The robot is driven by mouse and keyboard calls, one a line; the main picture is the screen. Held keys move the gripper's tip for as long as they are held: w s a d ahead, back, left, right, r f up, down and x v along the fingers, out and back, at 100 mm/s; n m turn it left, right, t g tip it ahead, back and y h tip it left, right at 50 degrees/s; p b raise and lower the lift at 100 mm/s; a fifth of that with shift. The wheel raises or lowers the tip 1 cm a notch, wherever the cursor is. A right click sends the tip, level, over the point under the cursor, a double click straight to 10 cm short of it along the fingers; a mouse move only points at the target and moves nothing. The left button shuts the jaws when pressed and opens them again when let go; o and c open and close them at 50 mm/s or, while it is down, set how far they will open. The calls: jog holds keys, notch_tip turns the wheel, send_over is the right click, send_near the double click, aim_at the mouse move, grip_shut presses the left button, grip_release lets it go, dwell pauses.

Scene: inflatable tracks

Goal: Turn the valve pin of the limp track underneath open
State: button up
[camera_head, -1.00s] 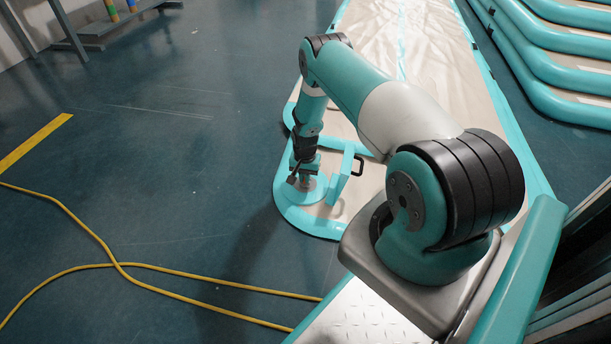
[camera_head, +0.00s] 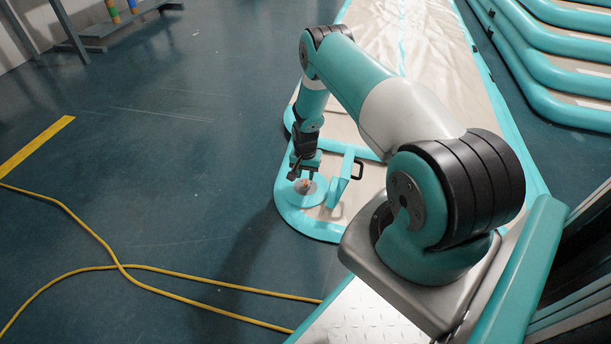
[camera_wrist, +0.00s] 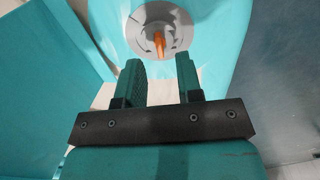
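The limp track (camera_head: 405,50) lies flat and wrinkled on the floor, beige with teal edges. At its near end is a round grey valve (camera_wrist: 150,22) set in a teal surround, with an orange valve pin (camera_wrist: 159,43) in the middle. The pin also shows small in the head view (camera_head: 305,184). My gripper (camera_wrist: 160,75) is open and empty. Its two dark ribbed fingers point toward the valve, apart from the pin, which appears beyond the fingertips in the wrist view. In the head view my gripper (camera_head: 303,176) hangs just above the valve.
A teal upright panel with a black handle (camera_head: 358,168) stands right beside the valve. Several rolled-edge tracks (camera_head: 560,60) are stacked at the right. A yellow hose (camera_head: 120,266) loops on the floor at left. The dark floor between is clear.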

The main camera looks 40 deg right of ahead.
aim_at(305, 181)
notch_tip(305, 181, up, 14)
jog(key=p, duration=0.6)
jog(key=shift+r, duration=0.15)
jog(key=a+r+n+t+y+p, duration=0.15)
jog(key=a+r+n, duration=0.25)
jog(key=a+r, duration=0.9)
jog(key=a+r+n+y+p, duration=0.15)
jog(key=a+r+n, duration=0.45)
jog(key=r, duration=1.1)
jog(key=s+a+r+n+p, duration=0.2)
jog(key=s+a+r+n, duration=0.1)
jog(key=s+a+r, duration=0.85)
jog(key=s+a+r+n+g+y+p, duration=0.1)
jog(key=s+a+r+n, duration=0.2)
jog(key=s, duration=0.4)
jog(key=s+a+r+n+g, duration=0.1)
jog(key=s+a+r+n, duration=0.2)
jog(key=s, duration=0.5)
notch_tip(305, 181, up, 38)
jog(key=p, duration=3.8)
jog(key=shift+w+d, duration=0.35)
jog(key=shift+w, duration=0.05)
